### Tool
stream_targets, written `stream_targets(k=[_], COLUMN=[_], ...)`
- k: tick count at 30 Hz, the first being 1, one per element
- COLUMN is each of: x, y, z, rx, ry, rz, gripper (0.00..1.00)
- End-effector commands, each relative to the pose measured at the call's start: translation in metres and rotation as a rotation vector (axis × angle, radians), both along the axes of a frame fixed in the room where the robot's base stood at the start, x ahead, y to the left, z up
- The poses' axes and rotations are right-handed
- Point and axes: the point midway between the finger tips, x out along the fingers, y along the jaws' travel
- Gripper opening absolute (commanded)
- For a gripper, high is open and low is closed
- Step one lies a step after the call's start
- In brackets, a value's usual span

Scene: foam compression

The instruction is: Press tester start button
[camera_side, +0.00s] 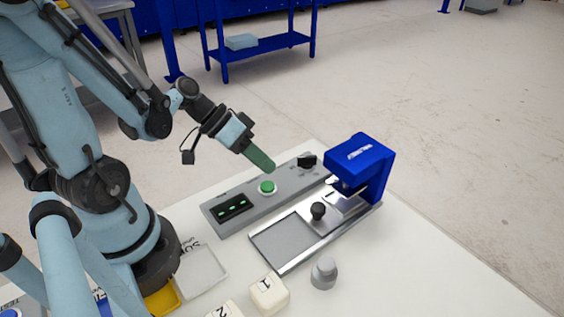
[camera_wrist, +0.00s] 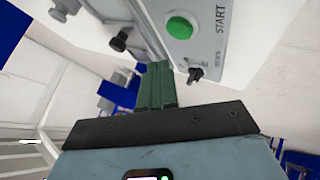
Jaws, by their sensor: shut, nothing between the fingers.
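The green start button (camera_side: 267,187) sits on the grey control panel (camera_side: 240,197) of the tester, between a small dark display and a black knob (camera_side: 307,160). In the wrist view the button (camera_wrist: 180,27) shows beside the word START, with the black knob (camera_wrist: 195,74) near it. My gripper (camera_side: 268,167) has green fingers, shut together and empty. In the side view the fingertips appear just above and behind the button, apart from it. In the wrist view the fingers (camera_wrist: 157,85) point toward the panel's edge, and the button lies beyond their tips. The exact height gap cannot be told.
The blue press head (camera_side: 361,165) stands right of the panel, over a metal sliding tray (camera_side: 290,243) with a black knob (camera_side: 318,210). A grey weight (camera_side: 324,273), cream blocks (camera_side: 269,294) and a clear tray (camera_side: 201,272) lie at the front.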

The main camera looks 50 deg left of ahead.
Motion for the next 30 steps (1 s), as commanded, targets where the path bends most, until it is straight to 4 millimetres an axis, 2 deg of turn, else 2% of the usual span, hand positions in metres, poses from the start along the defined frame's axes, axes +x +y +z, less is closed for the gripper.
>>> stream_targets(k=[12,30], x=[0.0,-0.001], y=[0.0,0.0], z=[-0.02,-0.021], rx=[0.0,0.0], ry=[0.0,0.0], rz=[0.0,0.0], gripper=[0.0,0.0])
